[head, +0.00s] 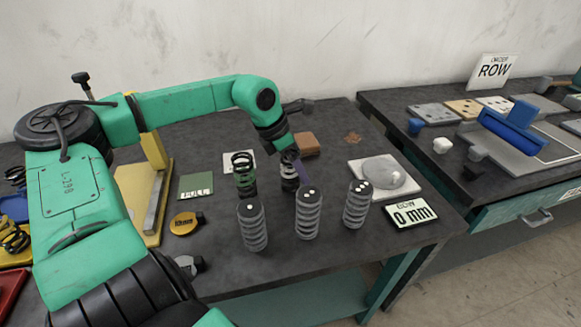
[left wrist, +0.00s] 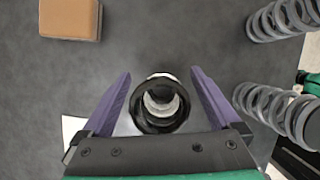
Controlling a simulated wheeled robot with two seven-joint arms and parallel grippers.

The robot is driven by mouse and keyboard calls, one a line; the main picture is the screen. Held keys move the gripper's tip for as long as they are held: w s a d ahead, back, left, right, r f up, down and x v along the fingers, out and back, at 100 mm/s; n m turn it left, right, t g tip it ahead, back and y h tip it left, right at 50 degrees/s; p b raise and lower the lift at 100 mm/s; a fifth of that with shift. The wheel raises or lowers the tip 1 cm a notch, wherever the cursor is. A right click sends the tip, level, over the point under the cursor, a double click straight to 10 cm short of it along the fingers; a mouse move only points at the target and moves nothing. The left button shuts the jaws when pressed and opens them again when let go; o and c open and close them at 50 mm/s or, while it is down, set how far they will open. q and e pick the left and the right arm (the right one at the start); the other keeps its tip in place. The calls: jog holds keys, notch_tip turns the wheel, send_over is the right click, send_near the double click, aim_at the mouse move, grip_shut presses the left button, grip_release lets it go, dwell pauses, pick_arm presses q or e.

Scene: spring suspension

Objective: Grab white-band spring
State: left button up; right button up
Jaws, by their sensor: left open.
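The white-band spring (head: 289,180), a dark coil with a pale band, stands on the dark table behind the front row of springs. In the left wrist view it appears from above as a black ring with a white inside (left wrist: 161,103). My left gripper (head: 298,166) reaches down at this spring, partly covering it. Its two purple fingers (left wrist: 160,76) stand open on either side of the spring, with a visible gap at each side. My right gripper is in neither view.
A green-band spring (head: 244,178) stands close to the left. Three grey springs (head: 252,228) (head: 309,215) (head: 356,207) stand in front. A brown block (head: 306,144) lies behind. A clear dome (head: 383,174) and a 0 mm sign (head: 411,214) are to the right.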

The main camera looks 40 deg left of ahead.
pick_arm(q)
jog(key=shift+s, duration=0.1)
jog(key=c, duration=1.4)
jog(key=shift+r, duration=0.1)
grip_shut()
jog(key=shift+r, duration=0.1)
